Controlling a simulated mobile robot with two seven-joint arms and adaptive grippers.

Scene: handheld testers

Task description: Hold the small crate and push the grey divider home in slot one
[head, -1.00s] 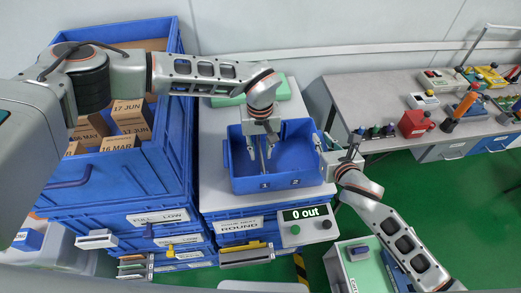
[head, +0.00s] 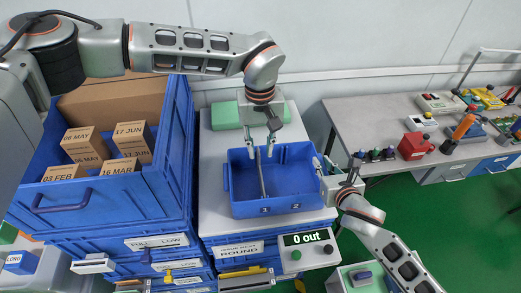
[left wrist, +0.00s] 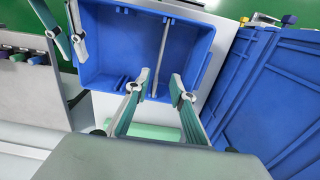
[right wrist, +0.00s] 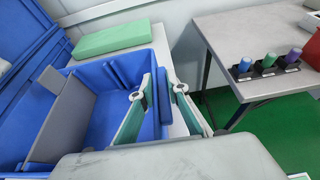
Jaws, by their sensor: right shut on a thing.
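The small blue crate (head: 300,190) stands on the grey bench, its front marked 1 and 2. The grey divider (head: 262,180) stands across the crate in line with mark 1; it also shows in the left wrist view (left wrist: 162,45) and right wrist view (right wrist: 62,115). I cannot tell whether it sits fully down. My left gripper (head: 261,150) is open at the crate's back wall, its fingertips apart on either side of the divider's back end. My right gripper (head: 323,172) is shut on the crate's right wall.
A big blue bin (head: 165,185) with several dated boxes stands close on the left. A green block (head: 226,116) lies behind the crate. A counter box reading "0 out" (head: 306,252) is in front. Another table (head: 350,105) with testers stands at the right.

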